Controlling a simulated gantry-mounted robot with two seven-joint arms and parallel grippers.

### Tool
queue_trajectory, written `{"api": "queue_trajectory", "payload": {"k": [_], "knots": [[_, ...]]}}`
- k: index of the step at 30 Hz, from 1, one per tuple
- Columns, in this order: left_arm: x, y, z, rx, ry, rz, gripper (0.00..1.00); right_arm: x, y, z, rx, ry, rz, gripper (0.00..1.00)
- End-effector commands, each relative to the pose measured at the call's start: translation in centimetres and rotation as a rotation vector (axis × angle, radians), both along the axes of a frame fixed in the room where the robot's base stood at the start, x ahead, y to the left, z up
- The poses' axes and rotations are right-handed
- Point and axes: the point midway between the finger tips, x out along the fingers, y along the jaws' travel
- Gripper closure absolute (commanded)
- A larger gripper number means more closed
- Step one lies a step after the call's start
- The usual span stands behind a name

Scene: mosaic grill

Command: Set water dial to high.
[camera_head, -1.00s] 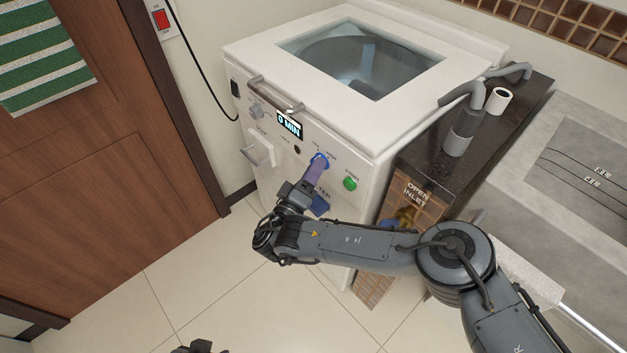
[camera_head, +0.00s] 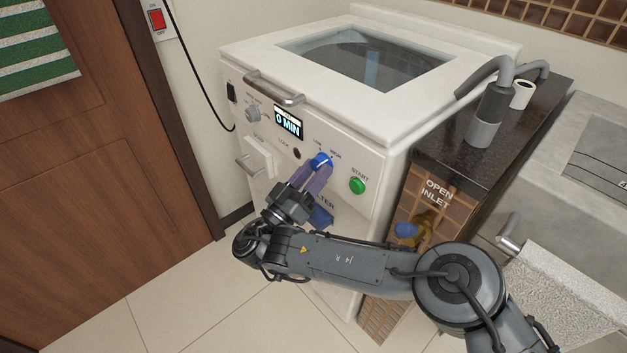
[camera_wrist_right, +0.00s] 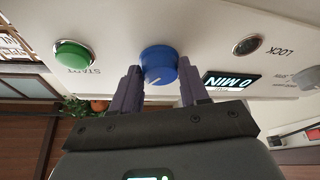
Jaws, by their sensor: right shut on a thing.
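The water dial (camera_head: 321,160) is a round blue knob on the white machine's front panel, below small labels that seem to read low and high. It also shows in the right wrist view (camera_wrist_right: 158,63), with a white mark on its face; I cannot tell which label the mark points to. My right gripper (camera_head: 314,172) is shut on the dial, with one purple finger on each side of it. The fingers also show in the right wrist view (camera_wrist_right: 159,82). My left gripper is not in view.
The green start button (camera_head: 357,186) is right of the dial. A display (camera_head: 288,122) reads 0 MIN, with a grey knob (camera_head: 253,112) to its left. A blue-handled valve (camera_head: 407,230) sits by the open inlet label. A metal handle (camera_head: 274,91) juts from the lid.

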Motion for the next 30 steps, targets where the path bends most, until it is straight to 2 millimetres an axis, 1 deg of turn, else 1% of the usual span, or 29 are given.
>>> {"api": "queue_trajectory", "payload": {"k": [3, 16, 17, 21, 30], "knots": [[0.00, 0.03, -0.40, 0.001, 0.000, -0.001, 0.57, 0.03, 0.04, -0.09, 0.012, -0.013, 0.001, 0.86], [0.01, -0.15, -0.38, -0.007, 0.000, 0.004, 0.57, 0.03, 0.03, 0.00, 0.018, -0.020, 0.001, 0.86], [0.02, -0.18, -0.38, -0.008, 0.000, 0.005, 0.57, 0.03, 0.03, 0.00, 0.019, -0.019, 0.001, 0.53], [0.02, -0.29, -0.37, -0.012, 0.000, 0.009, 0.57, 0.03, 0.03, 0.01, 0.017, -0.019, 0.001, 0.31], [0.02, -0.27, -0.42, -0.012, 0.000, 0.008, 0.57, 0.01, 0.06, -0.05, 0.017, -0.018, 0.000, 0.30]]}}
